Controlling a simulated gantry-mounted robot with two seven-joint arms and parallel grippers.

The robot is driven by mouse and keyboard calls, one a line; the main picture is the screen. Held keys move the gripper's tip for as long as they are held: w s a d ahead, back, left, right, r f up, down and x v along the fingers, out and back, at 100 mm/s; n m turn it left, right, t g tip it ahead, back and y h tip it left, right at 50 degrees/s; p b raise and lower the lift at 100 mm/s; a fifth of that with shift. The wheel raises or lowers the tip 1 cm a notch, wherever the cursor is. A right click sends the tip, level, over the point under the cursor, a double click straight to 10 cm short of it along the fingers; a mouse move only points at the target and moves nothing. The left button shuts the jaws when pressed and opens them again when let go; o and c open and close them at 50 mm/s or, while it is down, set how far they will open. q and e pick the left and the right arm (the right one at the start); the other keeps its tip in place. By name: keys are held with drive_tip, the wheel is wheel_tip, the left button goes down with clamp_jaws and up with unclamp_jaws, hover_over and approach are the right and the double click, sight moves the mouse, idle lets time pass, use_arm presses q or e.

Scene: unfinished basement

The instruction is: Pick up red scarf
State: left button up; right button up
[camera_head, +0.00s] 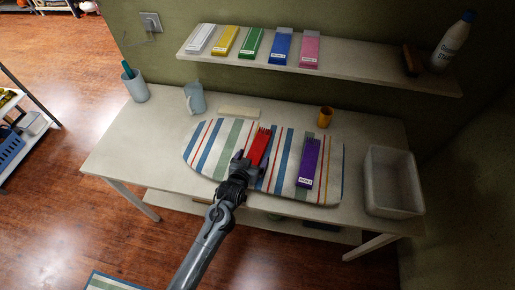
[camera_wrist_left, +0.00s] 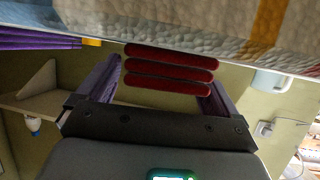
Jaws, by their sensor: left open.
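The red scarf (camera_head: 259,145) is folded into a narrow stack and lies on the striped board cover (camera_head: 212,148) on the table. My left gripper (camera_head: 246,160) is at the near end of the red scarf, with its jaws open. In the left wrist view, the layered edge of the red scarf (camera_wrist_left: 168,71) shows between the two fingers of the left gripper (camera_wrist_left: 164,80). I cannot tell whether the fingers touch it. My right gripper is not in view.
A purple folded scarf (camera_head: 307,163) lies right of the red one. An empty bin (camera_head: 393,208) stands at the table's right end. A mug (camera_head: 195,98), a cup (camera_head: 134,87) and an orange jar (camera_head: 325,117) stand behind. A shelf (camera_head: 350,73) above holds several folded scarves and a bottle.

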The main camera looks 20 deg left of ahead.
use_arm(q)
drive_tip(key=shift+w+f, duration=0.2)
drive_tip(key=shift+w, duration=0.25)
drive_tip(key=shift+c, duration=0.2)
drive_tip(key=c, duration=1.1)
drive_tip(key=shift+o, duration=0.2)
